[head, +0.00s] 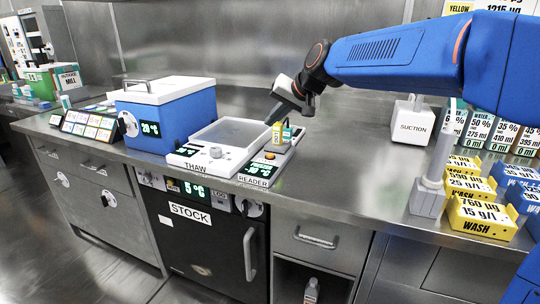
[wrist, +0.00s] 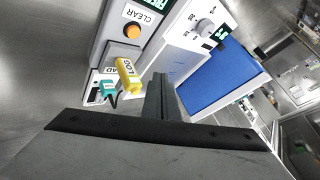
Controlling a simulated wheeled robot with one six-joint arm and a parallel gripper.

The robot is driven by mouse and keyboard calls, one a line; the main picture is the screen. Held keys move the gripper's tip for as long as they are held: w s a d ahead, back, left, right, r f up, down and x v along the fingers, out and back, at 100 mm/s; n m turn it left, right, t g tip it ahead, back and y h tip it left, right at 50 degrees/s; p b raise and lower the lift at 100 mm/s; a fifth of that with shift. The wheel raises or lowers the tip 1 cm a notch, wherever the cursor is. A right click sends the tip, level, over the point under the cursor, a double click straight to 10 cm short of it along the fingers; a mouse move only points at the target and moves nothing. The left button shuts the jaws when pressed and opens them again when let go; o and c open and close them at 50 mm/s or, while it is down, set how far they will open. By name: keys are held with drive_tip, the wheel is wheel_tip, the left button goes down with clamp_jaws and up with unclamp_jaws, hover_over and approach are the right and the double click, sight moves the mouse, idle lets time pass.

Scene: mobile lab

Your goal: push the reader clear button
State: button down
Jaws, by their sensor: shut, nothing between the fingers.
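The reader (head: 258,181) is a small white device on the steel bench, right of the thaw unit. In the wrist view, its round orange clear button (wrist: 132,31) sits below the printed word CLEAR on the white face (wrist: 118,48). A yellow tagged item (wrist: 127,75) and a small teal one (wrist: 107,88) are at the reader beside the button. My gripper (head: 275,119) is above the back of the reader, shut and empty. Its fingers (wrist: 160,88) show in the wrist view, apart from the button.
The thaw unit (head: 205,166) and a blue box with a white lid (head: 165,120) stand left of the reader. The suction block (head: 411,125) and yellow wash boxes (head: 478,217) stand to the right. Bare bench (head: 345,165) lies right of the reader.

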hover_over(273, 158)
drive_tip(key=shift+f, duration=4.05)
drive_tip(key=shift+f, duration=0.15)
drive_tip(key=shift+f, duration=0.25)
drive_tip(key=shift+f, duration=0.5)
drive_tip(key=shift+r, duration=0.95)
drive_tip(key=shift+r, duration=2.5)
